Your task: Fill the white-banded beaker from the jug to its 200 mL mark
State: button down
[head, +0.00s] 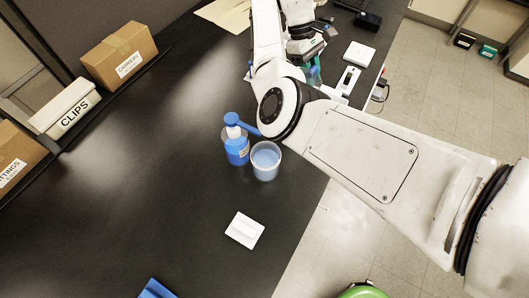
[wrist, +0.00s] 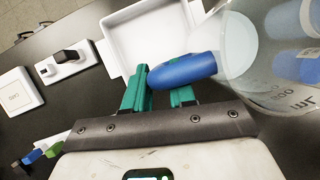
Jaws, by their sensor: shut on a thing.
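In the wrist view a clear vessel (wrist: 250,65) with printed mL marks fills the right side, cut off by the frame. A rounded blue handle (wrist: 185,70) reaches left from it; I take this for the jug. My gripper (wrist: 160,88), with teal fingers, is shut on this handle. In the head view my gripper (head: 312,68) is over the far right of the bench, partly hidden by my arm. A clear beaker (head: 265,165) with pale blue liquid stands mid-bench, nearer the camera. I cannot tell whether it has a white band. The liquid level against any mark is not readable.
A blue pump bottle (head: 237,150) stands left of the liquid-filled beaker. A white slab (head: 245,230) lies nearer. A white tray (wrist: 152,35) lies beyond my fingers. Small white devices (head: 348,80) line the bench's right edge.

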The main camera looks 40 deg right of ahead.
jog(key=shift+r, duration=0.1)
notch_tip(320, 180, up, 4)
jog(key=shift+w+r, duration=0.1)
jog(key=shift+r, duration=0.35)
dwell(1.2)
